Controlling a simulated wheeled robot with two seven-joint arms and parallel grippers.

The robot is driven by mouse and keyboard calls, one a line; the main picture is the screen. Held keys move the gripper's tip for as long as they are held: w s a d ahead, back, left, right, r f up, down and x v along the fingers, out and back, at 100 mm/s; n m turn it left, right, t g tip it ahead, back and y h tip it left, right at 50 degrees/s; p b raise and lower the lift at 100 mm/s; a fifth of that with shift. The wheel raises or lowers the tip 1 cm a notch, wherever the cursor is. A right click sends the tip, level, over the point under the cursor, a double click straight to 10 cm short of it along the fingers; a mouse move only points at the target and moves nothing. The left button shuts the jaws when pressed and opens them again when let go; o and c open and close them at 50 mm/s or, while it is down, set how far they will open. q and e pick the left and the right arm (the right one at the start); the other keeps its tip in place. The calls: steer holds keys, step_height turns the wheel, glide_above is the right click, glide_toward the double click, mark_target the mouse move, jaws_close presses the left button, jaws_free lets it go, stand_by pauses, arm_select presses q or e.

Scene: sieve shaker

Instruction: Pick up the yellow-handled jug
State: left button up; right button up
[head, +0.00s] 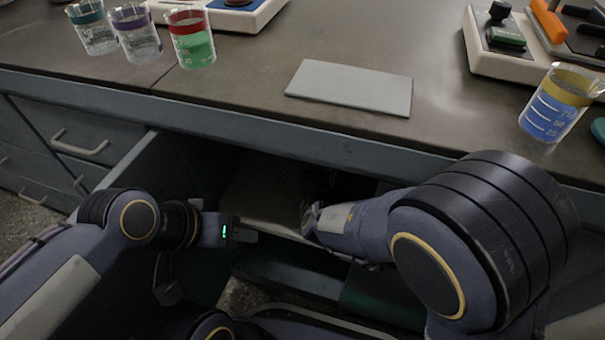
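I see no jug with a yellow handle in the head view. A clear beaker with a yellow band and blue contents (560,103) stands upright on the counter at the right; no handle shows on it. My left gripper (246,236) is low in front of the counter, by an open drawer (150,170), apart from the counter-top objects. Its finger opening cannot be made out. My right arm reaches down and left to the open drawer; its gripper is hidden beyond the wrist. The drawer's inside is dark and partly covered by my arms.
Beakers with teal (94,28), purple (136,34) and red (193,40) bands stand at the back left. A grey flat plate (350,87) lies mid-counter. A white device (485,55) with a green block stands at the back right. Counter around the plate is clear.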

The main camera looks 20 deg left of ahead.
jaws_close()
steer(key=shift+r, duration=0.15)
stand_by(0.4)
